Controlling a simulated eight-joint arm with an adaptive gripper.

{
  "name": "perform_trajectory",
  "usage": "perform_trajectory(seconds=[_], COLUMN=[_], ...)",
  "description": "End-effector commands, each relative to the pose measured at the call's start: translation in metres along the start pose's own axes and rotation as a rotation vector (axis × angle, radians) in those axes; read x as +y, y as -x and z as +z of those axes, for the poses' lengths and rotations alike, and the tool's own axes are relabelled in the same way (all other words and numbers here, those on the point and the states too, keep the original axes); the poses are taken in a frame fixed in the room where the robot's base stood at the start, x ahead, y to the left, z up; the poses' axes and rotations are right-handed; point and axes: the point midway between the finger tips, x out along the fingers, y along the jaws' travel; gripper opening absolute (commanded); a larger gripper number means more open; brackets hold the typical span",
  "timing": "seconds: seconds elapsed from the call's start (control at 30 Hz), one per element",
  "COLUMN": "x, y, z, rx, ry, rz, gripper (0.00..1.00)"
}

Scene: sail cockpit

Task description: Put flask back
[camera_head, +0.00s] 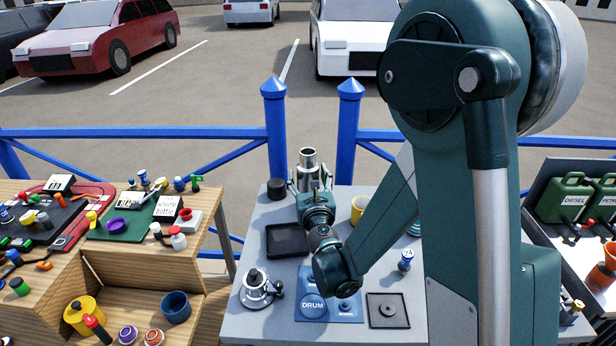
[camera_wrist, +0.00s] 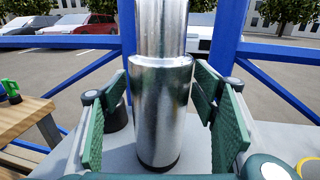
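The flask (camera_head: 308,160) is a shiny silver cylinder with a narrower upper part. It stands upright on the grey table near its far edge. In the wrist view the flask (camera_wrist: 162,105) fills the middle, its top cut off by the frame and its dark base on the tabletop. My gripper (camera_head: 310,183) reaches to it from the near side. In the wrist view my gripper (camera_wrist: 160,120) is open, with green finger pads on either side of the flask and visible gaps between pads and metal.
A black cylinder (camera_head: 277,188) stands left of the flask. A black square tray (camera_head: 287,241), a metal pot-like item (camera_head: 257,288), a blue DRUM mat (camera_head: 312,304), a yellow cup (camera_head: 358,208) and a dark square tray (camera_head: 388,311) share the table. A blue railing (camera_head: 349,135) stands behind.

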Motion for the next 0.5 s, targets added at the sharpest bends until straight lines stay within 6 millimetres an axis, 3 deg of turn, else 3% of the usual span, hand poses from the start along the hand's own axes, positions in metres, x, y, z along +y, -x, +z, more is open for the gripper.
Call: perform_trajectory(seconds=[0.4, 0.5], x=[0.0000, 0.0001], y=[0.0000, 0.0082], z=[0.0041, 0.0038], rx=[0.000, 0.000], ry=[0.000, 0.000], rz=[0.000, 0.000], gripper=[0.59, 0.59])
